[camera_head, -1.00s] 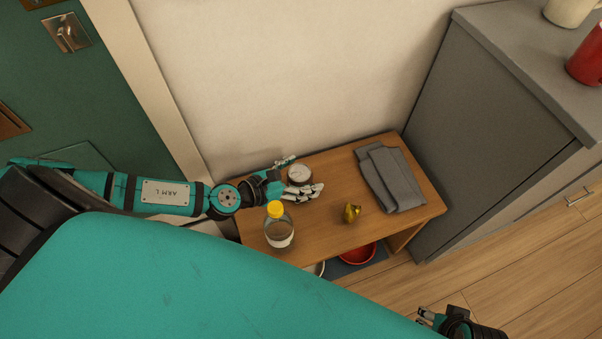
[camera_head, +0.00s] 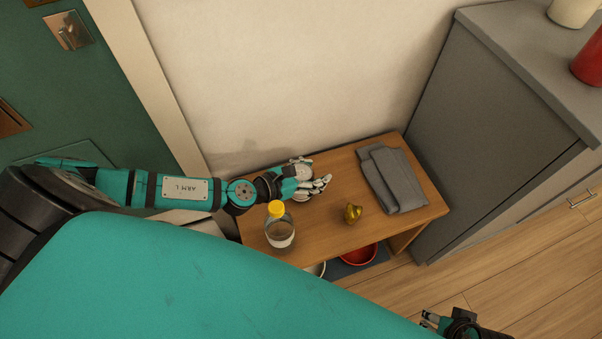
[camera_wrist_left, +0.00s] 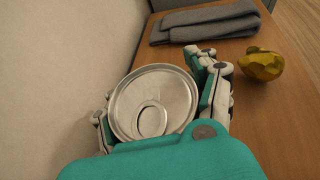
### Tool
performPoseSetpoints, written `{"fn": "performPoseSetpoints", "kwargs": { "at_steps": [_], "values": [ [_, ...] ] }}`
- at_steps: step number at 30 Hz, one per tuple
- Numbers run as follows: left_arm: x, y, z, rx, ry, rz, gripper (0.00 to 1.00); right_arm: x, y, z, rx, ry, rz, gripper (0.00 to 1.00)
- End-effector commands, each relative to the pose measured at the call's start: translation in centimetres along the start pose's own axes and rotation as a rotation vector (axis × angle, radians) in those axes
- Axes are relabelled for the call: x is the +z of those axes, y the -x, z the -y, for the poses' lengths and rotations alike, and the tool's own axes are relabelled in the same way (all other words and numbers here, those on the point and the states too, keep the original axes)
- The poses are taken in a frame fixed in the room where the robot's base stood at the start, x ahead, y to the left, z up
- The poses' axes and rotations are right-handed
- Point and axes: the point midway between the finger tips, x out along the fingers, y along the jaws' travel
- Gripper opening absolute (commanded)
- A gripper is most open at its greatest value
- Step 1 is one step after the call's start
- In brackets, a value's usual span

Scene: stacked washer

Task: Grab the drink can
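The drink can (camera_wrist_left: 153,100) stands on the wooden table, its silver lid and pull tab facing up in the left wrist view. In the head view only part of the can (camera_head: 303,173) shows between my fingers. My left gripper (camera_head: 311,172) reaches around the can with fingers on both sides. In the left wrist view, my left gripper's fingers (camera_wrist_left: 153,95) lie close against the can's sides; whether they press on it cannot be told. My right gripper (camera_head: 427,319) is at the bottom edge, apart from the table, its small fingertips spread.
On the table (camera_head: 335,220) are a yellow-capped bottle (camera_head: 279,232) close to my left wrist, a gold lumpy object (camera_head: 352,213) and a folded grey cloth (camera_head: 391,178). A red bowl (camera_head: 358,254) sits below. The wall is behind; a grey cabinet (camera_head: 480,130) stands right.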

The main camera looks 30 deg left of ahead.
Motion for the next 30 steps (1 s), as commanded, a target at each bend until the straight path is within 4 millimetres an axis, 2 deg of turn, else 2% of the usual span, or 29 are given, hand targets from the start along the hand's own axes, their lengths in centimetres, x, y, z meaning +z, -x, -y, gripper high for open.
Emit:
{"fn": "performPoseSetpoints", "kwargs": {
  "at_steps": [1,3,6,13,28,30],
  "values": [
    [0.0,0.0,-0.1,0.002,-0.001,0.0,0.18,0.0,0.0,0.0,0.0,0.0,0.0,0.4],
    [0.0,0.0,-0.1,0.002,-0.001,0.0,0.09,0.0,0.0,0.0,0.0,0.0,0.0,0.4],
    [0.0,0.0,-0.1,0.002,-0.001,0.0,0.04,0.0,0.0,0.0,0.0,0.0,0.0,0.4],
    [0.0,0.0,-0.1,0.001,-0.001,0.0,0.0,0.0,0.0,0.0,0.0,0.0,0.0,0.4],
    [0.5,0.1,-0.1,0.001,-0.001,0.002,0.0,-0.2,0.1,0.0,-0.001,0.001,-0.008,0.4],
    [0.9,0.3,-0.1,0.001,0.0,0.003,0.0,0.1,-1.2,0.1,-0.002,0.003,0.006,0.4]
  ]
}}
